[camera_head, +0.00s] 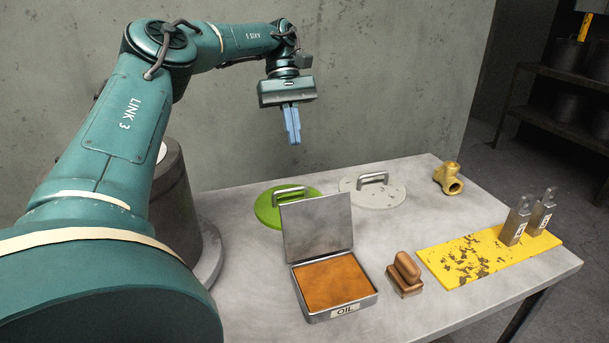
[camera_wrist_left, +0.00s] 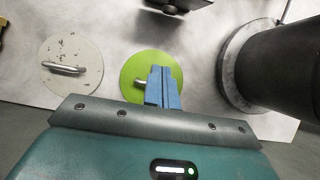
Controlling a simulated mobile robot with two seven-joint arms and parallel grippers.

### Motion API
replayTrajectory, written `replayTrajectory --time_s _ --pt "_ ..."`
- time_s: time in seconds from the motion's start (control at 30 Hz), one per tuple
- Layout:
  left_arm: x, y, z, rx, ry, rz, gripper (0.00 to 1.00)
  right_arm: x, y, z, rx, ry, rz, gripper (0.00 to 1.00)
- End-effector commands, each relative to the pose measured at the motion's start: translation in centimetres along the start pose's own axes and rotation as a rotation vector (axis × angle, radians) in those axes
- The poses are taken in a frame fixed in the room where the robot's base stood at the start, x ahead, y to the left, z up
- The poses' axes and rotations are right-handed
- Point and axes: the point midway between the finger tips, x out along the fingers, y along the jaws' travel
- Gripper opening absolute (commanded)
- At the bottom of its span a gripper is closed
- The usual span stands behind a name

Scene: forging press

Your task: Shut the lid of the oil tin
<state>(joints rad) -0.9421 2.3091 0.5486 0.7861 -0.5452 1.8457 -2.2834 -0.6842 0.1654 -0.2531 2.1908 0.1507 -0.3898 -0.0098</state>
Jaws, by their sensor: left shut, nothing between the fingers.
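The oil tin (camera_head: 346,312) stands on the table, a square grey metal box labelled OIL with an orange-brown pad or filling inside. Its lid (camera_head: 316,226) is open and stands nearly upright at the back edge of the tin. My left gripper (camera_head: 293,140) is shut and empty. It hangs in the air above and behind the lid, pointing down, over the far part of the table. In the left wrist view its blue fingers (camera_wrist_left: 163,90) are together in front of the green disc. My right gripper is in neither view.
A green disc (camera_head: 266,212) and a pale disc (camera_head: 388,195), both with handles, lie behind the tin. A wooden-handled block (camera_head: 405,274), yellow plate (camera_head: 465,266), two tagged metal weights (camera_head: 517,220) and brass fitting (camera_head: 448,178) are to the right. A dark cylinder (camera_head: 178,200) stands left.

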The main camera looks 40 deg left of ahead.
Motion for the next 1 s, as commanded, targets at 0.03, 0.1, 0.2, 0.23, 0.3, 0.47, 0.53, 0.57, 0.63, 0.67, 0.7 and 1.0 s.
replayTrajectory --time_s 0.03,0.1,0.2,0.23,0.3,0.47,0.53,0.57,0.63,0.67,0.7,1.0 --pt "0.4 0.0 0.0 0.007 -0.004 -0.015 0.0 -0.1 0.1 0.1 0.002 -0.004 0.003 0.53" --pt "0.9 -0.1 0.0 0.011 -0.006 -0.021 0.0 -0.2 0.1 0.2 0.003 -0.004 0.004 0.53" --pt "2.0 -0.1 0.0 0.012 -0.006 -0.02 0.0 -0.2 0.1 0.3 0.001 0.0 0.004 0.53" --pt "2.5 -0.2 0.0 0.012 -0.007 -0.019 0.0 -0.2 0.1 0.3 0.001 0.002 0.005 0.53" --pt "3.7 -0.2 0.0 0.011 -0.008 -0.019 0.0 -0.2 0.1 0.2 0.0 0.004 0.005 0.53" --pt "7.1 -0.2 0.1 0.011 -0.008 -0.018 0.0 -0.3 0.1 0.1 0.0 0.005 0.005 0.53" --pt "8.6 -0.2 0.1 0.01 -0.009 -0.018 0.0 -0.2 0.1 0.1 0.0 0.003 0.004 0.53" --pt "9.2 -0.2 0.1 0.01 -0.008 -0.018 0.0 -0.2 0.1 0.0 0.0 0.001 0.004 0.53" --pt "10.6 -0.3 0.2 0.01 -0.008 -0.017 0.0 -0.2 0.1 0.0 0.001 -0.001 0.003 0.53" --pt "10.2 -0.2 0.9 0.013 -0.005 -0.013 0.0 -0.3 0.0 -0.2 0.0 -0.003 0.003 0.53" --pt "10.3 -0.2 1.5 0.012 -0.006 -0.013 0.0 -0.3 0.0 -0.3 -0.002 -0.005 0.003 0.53" --pt "11.1 -0.2 3.8 0.009 -0.004 -0.014 0.0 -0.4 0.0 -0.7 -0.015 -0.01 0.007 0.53"
